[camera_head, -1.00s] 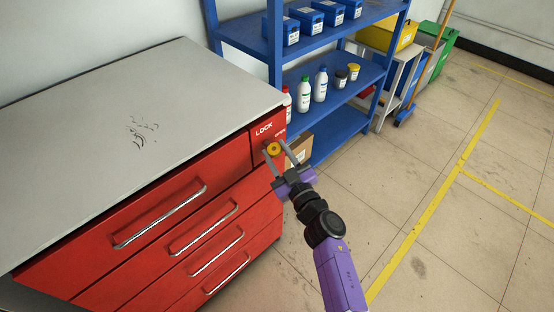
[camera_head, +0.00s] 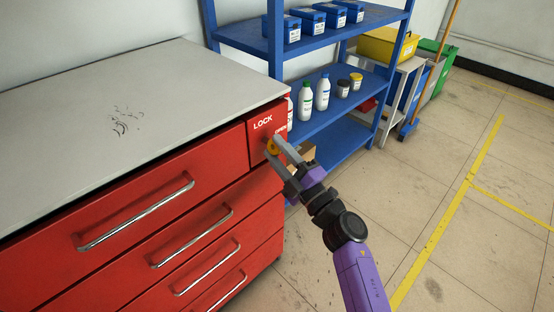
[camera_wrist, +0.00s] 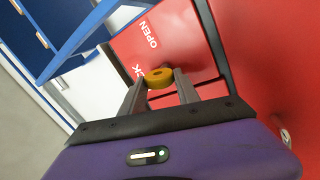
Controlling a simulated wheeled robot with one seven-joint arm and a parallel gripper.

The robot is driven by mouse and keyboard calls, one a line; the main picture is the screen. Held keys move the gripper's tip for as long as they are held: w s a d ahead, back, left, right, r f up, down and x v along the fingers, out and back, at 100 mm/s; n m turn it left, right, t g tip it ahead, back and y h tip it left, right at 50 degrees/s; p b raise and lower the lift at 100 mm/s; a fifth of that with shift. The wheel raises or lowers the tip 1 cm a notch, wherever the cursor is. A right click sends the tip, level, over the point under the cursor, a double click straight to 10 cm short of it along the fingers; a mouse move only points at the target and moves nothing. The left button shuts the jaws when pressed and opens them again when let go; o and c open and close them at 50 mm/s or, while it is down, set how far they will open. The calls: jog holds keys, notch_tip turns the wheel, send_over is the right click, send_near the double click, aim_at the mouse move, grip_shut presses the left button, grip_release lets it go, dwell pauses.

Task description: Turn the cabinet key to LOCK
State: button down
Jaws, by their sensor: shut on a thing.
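The red cabinet (camera_head: 130,205) has a small lock panel (camera_head: 258,150) at its upper right corner, marked LOCK and OPEN. A yellow key (camera_head: 272,146) sits on this panel below the words; in the wrist view the yellow key (camera_wrist: 159,77) shows as a ring-shaped head. My gripper (camera_head: 276,150) is at the panel, with its two grey fingers shut on the key's head. In the wrist view my gripper (camera_wrist: 160,84) has one finger on each side of the key. The key's shaft is mostly hidden, and I cannot tell its exact angle.
The cabinet's grey top (camera_head: 120,110) is bare apart from dark scuffs. A blue shelf (camera_head: 335,110) with bottles and blue boxes stands close behind the lock panel. The tiled floor (camera_head: 420,220) to the right is clear.

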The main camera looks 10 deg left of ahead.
jog(key=shift+f+n+g+y+b, duration=0.15)
jog(key=shift+n+g+y+b, duration=0.35)
jog(key=shift+n, duration=0.55)
jog(key=shift+f+n+g+y+b, duration=0.1)
jog(key=shift+n+g+y+b, duration=0.1)
jog(key=shift+n+b, duration=0.65)
jog(key=shift+n, duration=0.4)
jog(key=c, duration=0.9)
grip_release()
jog(key=shift+r, duration=0.1)
jog(key=p+v, duration=0.1)
jog(key=v, duration=0.6)
jog(key=shift+s+d, duration=0.2)
jog(key=shift+d, duration=0.1)
